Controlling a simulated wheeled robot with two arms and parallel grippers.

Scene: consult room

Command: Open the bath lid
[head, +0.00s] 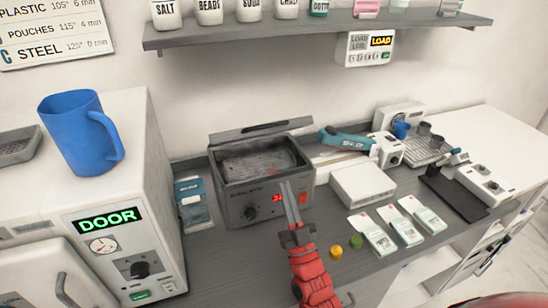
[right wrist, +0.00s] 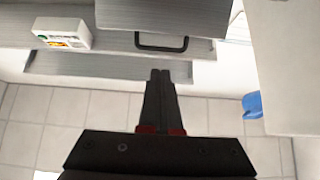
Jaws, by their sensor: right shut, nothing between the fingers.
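The bath (head: 240,203) is a grey metal box with a dial and a red display, standing on the dark counter at the centre of the head view. Its inside shows. The bath lid (head: 262,131) stands raised at the bath's back edge, its dark handle along the top. In the right wrist view the lid (right wrist: 165,14) shows as a grey panel with a black handle (right wrist: 161,46). My right gripper (head: 290,190) is shut and empty, in front of the bath's right part; its fingers also show in the wrist view (right wrist: 160,75), apart from the lid. My left gripper is not seen.
A white sterilizer (head: 160,190) with a blue jug (head: 75,133) on it stands left. A white box (head: 362,184), a blue handpiece (head: 342,139) and several packets stand right. A shelf (head: 300,27) with jars and a control box (head: 370,47) hangs above.

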